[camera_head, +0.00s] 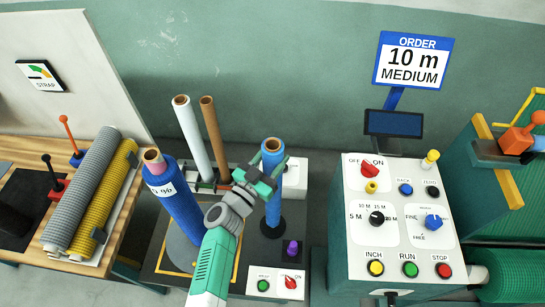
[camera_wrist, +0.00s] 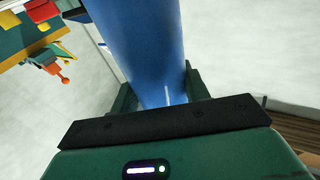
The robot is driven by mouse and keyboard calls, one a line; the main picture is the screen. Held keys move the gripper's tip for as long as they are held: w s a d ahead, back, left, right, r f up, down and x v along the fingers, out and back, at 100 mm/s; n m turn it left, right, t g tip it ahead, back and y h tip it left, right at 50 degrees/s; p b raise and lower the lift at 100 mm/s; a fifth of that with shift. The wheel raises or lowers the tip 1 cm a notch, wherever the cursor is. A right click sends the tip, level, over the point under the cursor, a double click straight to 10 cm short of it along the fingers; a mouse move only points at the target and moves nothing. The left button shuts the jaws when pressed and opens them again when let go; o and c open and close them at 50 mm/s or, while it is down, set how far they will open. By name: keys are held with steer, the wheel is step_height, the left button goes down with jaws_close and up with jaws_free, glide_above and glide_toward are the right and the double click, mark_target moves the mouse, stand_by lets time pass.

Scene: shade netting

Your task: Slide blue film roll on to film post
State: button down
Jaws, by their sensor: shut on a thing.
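The blue film roll (camera_head: 273,157) stands upright in the head view, with a pale brown core at its top. My gripper (camera_head: 258,180) is shut on it partway up, from the front left. The roll also fills the middle of the wrist view (camera_wrist: 145,45), between the two fingers (camera_wrist: 165,95). A round black base (camera_head: 268,229) is at the roll's lower end. No bare post shows there, and I cannot tell whether the roll is around a post or just above the base.
A larger blue wrapped roll (camera_head: 176,207) with a label leans close by at left. A white roll (camera_head: 190,138) and a brown tube (camera_head: 214,138) stand behind. A purple knob (camera_head: 292,248) is in front right. A control console (camera_head: 392,235) stands at right.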

steer(key=shift+f+b, duration=1)
steer(key=shift+f, duration=0.1)
stand_by(0.6)
steer(key=shift+f, duration=0.35)
steer(key=shift+f+b, duration=0.6)
steer(key=shift+b, duration=0.05)
steer(key=c, duration=0.6)
jaws_free()
steer(key=shift+c, duration=0.2)
steer(key=shift+f, duration=0.15)
steer(key=p+v, duration=0.2)
steer(key=v, duration=0.5)
steer(key=shift+s+a, duration=0.2)
steer(key=shift+s, duration=0.1)
